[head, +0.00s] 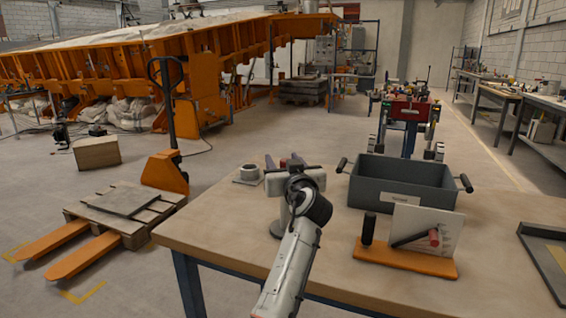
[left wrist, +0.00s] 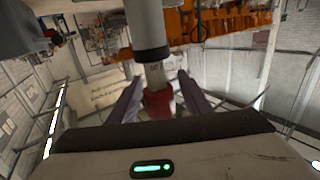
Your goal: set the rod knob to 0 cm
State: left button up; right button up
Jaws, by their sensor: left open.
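My left gripper (head: 283,162) is at the left part of the table, with its arm coming up from the bottom of the head view. In the left wrist view its two fingers (left wrist: 155,98) are open. A red knob (left wrist: 157,103) shows between them, at the end of a grey rod section (left wrist: 155,75) with small dark marks. A black collar and a pale cylinder (left wrist: 146,22) continue from it. I cannot tell whether the fingers touch the knob, nor read the marks. In the head view the gripper and wrist hide most of this. My right gripper is not in view.
A grey tray (head: 543,265) lies at right.

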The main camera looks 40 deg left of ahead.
pick_arm(q)
jog(key=v, duration=1)
jog(key=shift+b, duration=0.3)
jog(key=shift+d, duration=0.1)
